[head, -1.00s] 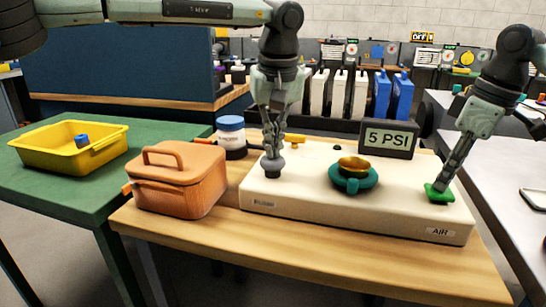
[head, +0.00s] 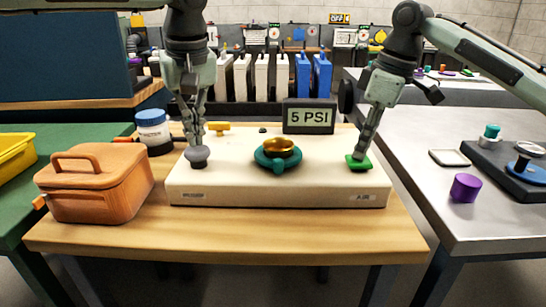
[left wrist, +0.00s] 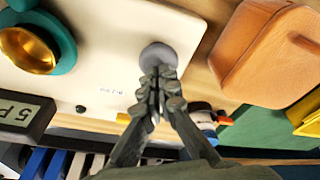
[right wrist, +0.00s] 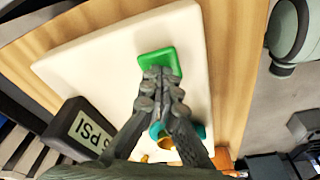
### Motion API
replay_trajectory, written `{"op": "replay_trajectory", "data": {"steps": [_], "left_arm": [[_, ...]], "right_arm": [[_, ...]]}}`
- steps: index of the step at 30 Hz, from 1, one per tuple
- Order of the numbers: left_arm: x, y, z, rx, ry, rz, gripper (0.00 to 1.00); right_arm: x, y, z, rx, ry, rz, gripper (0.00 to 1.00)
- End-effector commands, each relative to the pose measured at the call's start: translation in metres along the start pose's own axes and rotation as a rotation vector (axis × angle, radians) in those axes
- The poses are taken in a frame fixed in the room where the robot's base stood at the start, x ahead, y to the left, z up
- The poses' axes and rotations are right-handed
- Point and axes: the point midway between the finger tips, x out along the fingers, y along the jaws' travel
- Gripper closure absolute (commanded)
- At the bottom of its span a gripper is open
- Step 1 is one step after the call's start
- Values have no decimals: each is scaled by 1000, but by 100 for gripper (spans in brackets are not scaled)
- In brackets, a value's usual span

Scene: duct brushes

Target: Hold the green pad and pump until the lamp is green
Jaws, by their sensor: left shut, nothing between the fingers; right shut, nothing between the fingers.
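The cream air box (head: 275,195) stands on the wooden table. The green pad (head: 362,163) is at its right end. My right gripper (head: 361,155) is shut and empty, its tips down on the pad; the right wrist view also shows the pad (right wrist: 160,62). A grey round knob (head: 197,157) is at the box's left end. My left gripper (head: 196,144) is shut and empty, its tips at the knob's top; the left wrist view shows the knob (left wrist: 157,55). The display (head: 308,117) reads 5 PSI. I see no lit green lamp.
A gold part in a teal ring (head: 268,160) sits mid-box. A small yellow part (head: 218,126) and a blue-lidded jar (head: 151,117) are behind the knob. An orange lidded box (head: 100,190) stands left. The wooden table's front strip is clear. A grey table (head: 440,200) is at right.

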Motion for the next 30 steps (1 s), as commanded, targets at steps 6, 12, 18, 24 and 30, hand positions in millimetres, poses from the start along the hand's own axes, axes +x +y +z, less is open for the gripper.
{"op": "replay_trajectory", "data": {"steps": [6, 12, 18, 24, 30], "left_arm": [[5, 0, 1, 1, 0, 0, 100], [13, 0, 3, 2, -2, -1, 100], [21, 0, 4, 0, -1, -1, 100], [23, 0, 5, 0, -1, -2, 100], [19, 0, 4, 0, -1, -1, 100]], "right_arm": [[1, 0, 0, 0, -1, 0, 100], [1, 0, 0, 0, -1, 0, 100], [1, 0, 0, 0, -1, -1, 100], [1, 0, 0, 0, -1, -1, 100], [1, 0, 0, 0, -2, -1, 100]]}}
